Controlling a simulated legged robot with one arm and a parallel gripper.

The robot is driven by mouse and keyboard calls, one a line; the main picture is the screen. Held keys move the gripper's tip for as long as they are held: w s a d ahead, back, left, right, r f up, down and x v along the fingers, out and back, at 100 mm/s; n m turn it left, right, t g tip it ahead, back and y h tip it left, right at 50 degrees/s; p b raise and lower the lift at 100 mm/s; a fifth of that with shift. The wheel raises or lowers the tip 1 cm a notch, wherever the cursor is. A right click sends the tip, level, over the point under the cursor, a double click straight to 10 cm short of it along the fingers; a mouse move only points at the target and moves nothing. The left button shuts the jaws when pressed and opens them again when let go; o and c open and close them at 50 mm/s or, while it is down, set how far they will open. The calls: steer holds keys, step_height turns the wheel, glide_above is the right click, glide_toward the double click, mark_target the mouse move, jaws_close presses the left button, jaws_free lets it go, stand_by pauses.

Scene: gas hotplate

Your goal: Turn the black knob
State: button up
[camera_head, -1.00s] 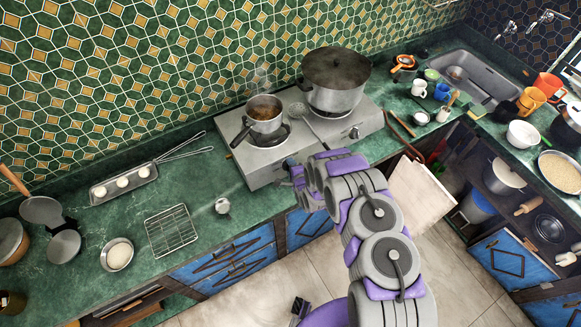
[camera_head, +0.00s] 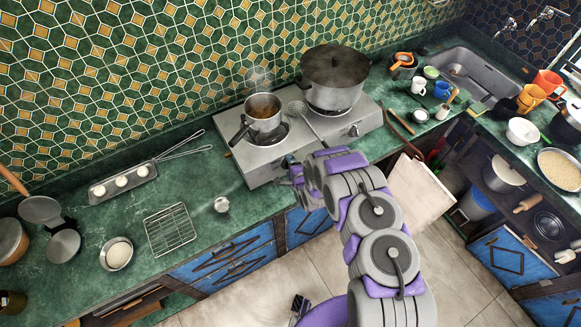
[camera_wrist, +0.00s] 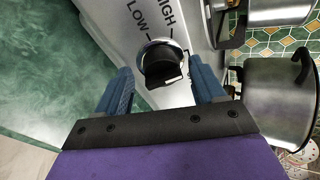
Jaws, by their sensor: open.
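The black knob (camera_wrist: 162,62) is on the steel front panel of the gas hotplate, in the middle of the wrist view, beside the words LOW and HIGH. It has a silver ring around its base. My gripper (camera_wrist: 159,70) is open, with one blue finger on each side of the knob. Gaps show between the knob and both fingers, so it is not clamped. In the head view my gripper (camera_head: 287,168) is at the hotplate's (camera_head: 250,170) front, left part, and hides the knob there.
A small steaming pot (camera_head: 262,122) and a large lidded pot (camera_head: 334,88) stand on the hotplate. A second knob (camera_head: 354,130) is on its front to the right. A wire rack (camera_head: 171,230) and a small silver container (camera_head: 222,205) are on the green counter (camera_head: 205,175).

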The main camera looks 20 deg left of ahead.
steer(key=b+v, duration=0.2)
steer(key=v, duration=1.5)
steer(key=shift+d, duration=0.1)
steer(key=w+d+r+n+g+h+b, duration=0.1)
steer(key=d+r+n+g+h+b, duration=0.2)
steer(key=d, duration=0.4)
steer(key=w+d+r+n+h+b, duration=0.25)
steer(key=d+b, duration=0.25)
steer(key=d, duration=0.3)
steer(key=s+d+r+n+g+h+b, duration=0.1)
steer(key=s+d+r+g+b, duration=0.15)
steer(key=s+d+r, duration=0.35)
steer(key=s+d+r+n+g+h+b, duration=0.2)
steer(key=s+d+b, duration=0.2)
steer(key=s, duration=0.5)
steer(key=s+r+n+g+b, duration=0.1)
steer(key=s+g+b, duration=0.1)
steer(key=s, duration=0.7)
steer(key=s+d+r+n+g+b, duration=0.1)
steer(key=s+r+n+g+b, duration=0.1)
steer(key=s, duration=0.8)
steer(key=shift+s+d+r+y+b, duration=0.3)
steer(key=shift+s+y+b, duration=0.05)
steer(key=shift+b, duration=0.3)
